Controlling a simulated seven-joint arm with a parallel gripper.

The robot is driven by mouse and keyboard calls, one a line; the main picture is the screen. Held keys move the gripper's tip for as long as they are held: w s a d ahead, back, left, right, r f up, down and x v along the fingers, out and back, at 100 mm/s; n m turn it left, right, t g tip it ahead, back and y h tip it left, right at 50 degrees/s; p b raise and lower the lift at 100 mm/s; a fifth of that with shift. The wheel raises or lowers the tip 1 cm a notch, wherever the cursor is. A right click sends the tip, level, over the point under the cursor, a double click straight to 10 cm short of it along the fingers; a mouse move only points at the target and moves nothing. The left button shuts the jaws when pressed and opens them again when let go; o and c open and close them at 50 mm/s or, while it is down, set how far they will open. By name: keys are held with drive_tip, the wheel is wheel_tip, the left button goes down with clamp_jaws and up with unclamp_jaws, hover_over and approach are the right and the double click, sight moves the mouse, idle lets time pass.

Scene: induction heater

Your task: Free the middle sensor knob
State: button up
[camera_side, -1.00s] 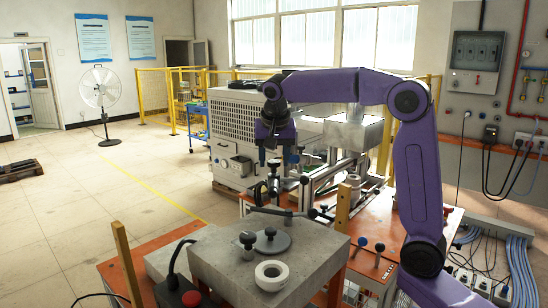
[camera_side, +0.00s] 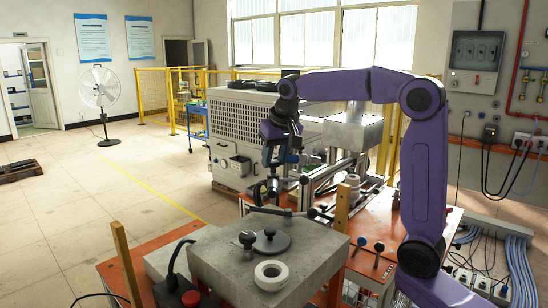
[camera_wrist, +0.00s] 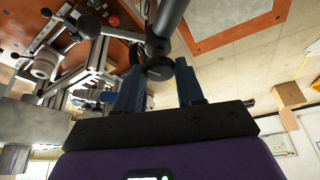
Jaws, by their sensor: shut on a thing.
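My gripper (camera_side: 280,163) hangs tilted over the orange bench behind the stone block. In the side view the dark rod and knob assembly (camera_side: 273,187) stands just below the fingers, but the grip itself is too small to make out. Whether this is the middle sensor knob I cannot tell for sure.
A grey stone block (camera_side: 225,262) with a dark disc (camera_side: 271,242) and a white ring (camera_side: 271,275) stands in front. Metal rails (camera_side: 328,185) and a second white ring (camera_side: 352,181) are to the right. A wooden post (camera_side: 342,207) rises between.

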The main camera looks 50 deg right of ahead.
drive_tip(key=n, duration=0.2)
drive_tip(key=n+y, duration=0.1)
drive_tip(key=shift+d+n+y, duration=0.2)
drive_tip(key=shift+n+y, duration=0.1)
drive_tip(key=shift+n, duration=0.1)
drive_tip(key=n+y, duration=0.1)
drive_tip(key=n, duration=0.2)
drive_tip(key=shift+d+n, duration=0.1)
drive_tip(key=shift+n, duration=0.2)
drive_tip(key=n+y, duration=0.1)
drive_tip(key=n, duration=0.1)
drive_tip(key=n+y, duration=0.1)
drive_tip(key=n, duration=0.2)
drive_tip(key=shift+w+d+n+g, duration=0.1)
drive_tip(key=shift+d+n+g, duration=0.05)
drive_tip(key=shift+n+g, duration=0.2)
drive_tip(key=o, duration=1)
drive_tip(key=shift+o, duration=0.2)
drive_tip(key=shift+r, duration=0.1)
drive_tip(key=v, duration=1.7)
drive_tip(key=shift+w+d, duration=0.2)
drive_tip(key=shift+d, duration=0.05)
